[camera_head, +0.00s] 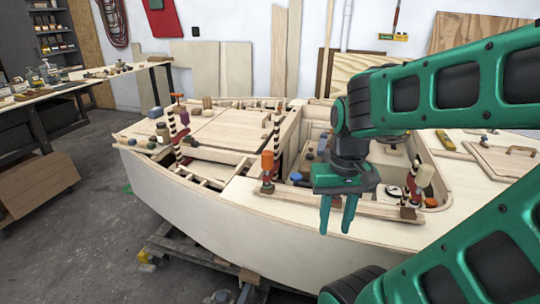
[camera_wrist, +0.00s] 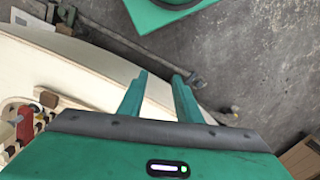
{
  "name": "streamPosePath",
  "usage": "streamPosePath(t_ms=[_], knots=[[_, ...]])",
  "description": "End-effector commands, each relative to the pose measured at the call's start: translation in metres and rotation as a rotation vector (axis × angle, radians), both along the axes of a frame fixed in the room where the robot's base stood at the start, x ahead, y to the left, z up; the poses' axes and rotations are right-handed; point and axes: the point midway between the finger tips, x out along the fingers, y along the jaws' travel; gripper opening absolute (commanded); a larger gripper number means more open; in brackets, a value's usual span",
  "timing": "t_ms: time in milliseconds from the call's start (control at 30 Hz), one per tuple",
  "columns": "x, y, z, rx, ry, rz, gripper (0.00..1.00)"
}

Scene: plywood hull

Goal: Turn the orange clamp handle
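A clamp with an upright orange handle (camera_head: 267,161) stands on the near side of the hull in the head view, with a red lower part and a striped bar. The gripper touches no handle.
Another clamp with an orange top (camera_head: 178,97) stands farther left. A red clamp with a tan handle (camera_head: 424,175) stands right of my gripper. The plywood hull (camera_head: 225,215) rests on a wooden cradle (camera_head: 170,245).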

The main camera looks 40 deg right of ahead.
Motion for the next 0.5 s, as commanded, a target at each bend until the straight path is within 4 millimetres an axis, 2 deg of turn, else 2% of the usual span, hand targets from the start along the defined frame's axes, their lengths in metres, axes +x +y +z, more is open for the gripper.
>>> streamPosePath(t_ms=[100, 167, 200, 267, 367, 467, 500], knots=[[0.000, 0.000, 0.000, 0.000, 0.000, 0.000, 0.31], [0.000, 0.000, 0.000, 0.000, 0.000, 0.001, 0.43], [-0.007, 0.000, 0.005, 0.000, -0.008, 0.003, 0.50], [-0.005, -0.002, 0.010, -0.004, -0.014, 0.008, 0.50], [0.017, -0.010, 0.023, -0.014, -0.010, 0.035, 0.50], [0.055, -0.021, 0.043, -0.029, -0.006, 0.084, 0.50], [0.073, -0.024, 0.051, -0.034, -0.004, 0.110, 0.50]])
